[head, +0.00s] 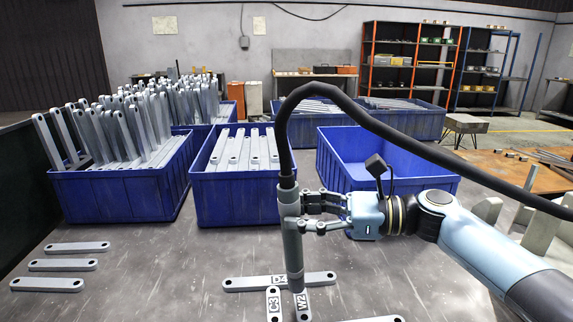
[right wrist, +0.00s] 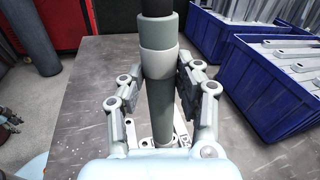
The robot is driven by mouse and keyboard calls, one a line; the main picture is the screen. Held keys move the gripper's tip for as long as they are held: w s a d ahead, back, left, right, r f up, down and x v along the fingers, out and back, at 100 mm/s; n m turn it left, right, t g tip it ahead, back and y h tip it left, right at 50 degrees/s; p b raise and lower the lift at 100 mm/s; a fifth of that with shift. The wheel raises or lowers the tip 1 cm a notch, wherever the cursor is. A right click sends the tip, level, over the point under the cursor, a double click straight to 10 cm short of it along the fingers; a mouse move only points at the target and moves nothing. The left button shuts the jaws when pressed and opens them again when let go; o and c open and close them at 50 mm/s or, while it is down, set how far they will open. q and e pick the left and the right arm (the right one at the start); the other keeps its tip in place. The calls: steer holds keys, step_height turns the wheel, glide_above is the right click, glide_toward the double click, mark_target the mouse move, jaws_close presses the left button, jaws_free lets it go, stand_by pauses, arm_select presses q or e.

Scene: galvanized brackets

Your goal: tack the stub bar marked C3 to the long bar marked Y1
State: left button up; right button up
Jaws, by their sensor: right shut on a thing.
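My right gripper (head: 312,213) is shut on the grey body of a welding torch (head: 291,245), with a black hose rising from its top. In the right wrist view the fingers stand on both sides of the torch body (right wrist: 158,100). The torch points down at the bars on the table. The stub bar marked C3 (head: 273,305) lies below a long bar (head: 240,284) whose mark is partly hidden and seems to start with D. A bar marked W2 (head: 300,304) lies beside C3, under the torch tip. I see no mark Y1. My left gripper is not in view.
Blue crates (head: 240,210) stand behind, several filled with grey bars; one at right (head: 400,185) looks empty. Loose bars (head: 62,265) lie at the left of the table (head: 150,290). Another bar (head: 375,319) shows at the bottom edge. The table's middle left is clear.

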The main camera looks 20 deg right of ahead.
mark_target(287, 213)
steer(key=a, duration=0.1)
steer(key=a+p, duration=0.1)
steer(key=a+m, duration=0.1)
steer(key=shift+s+r+y+p, duration=0.25)
steer(key=shift+r+y+p, duration=0.05)
steer(key=shift+p, duration=0.05)
arm_select(q)
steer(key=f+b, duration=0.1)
steer(key=b, duration=0.1)
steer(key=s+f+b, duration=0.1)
steer(key=b, duration=0.2)
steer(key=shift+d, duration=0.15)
arm_select(e)
steer(key=f, duration=0.5)
steer(key=shift+a+f, duration=0.25)
steer(key=shift+f, duration=0.15)
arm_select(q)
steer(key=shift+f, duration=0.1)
arm_select(e)
steer(key=shift+f, duration=0.2)
steer(key=shift+s+f, duration=0.1)
steer(key=shift+f, duration=0.05)
stand_by(0.6)
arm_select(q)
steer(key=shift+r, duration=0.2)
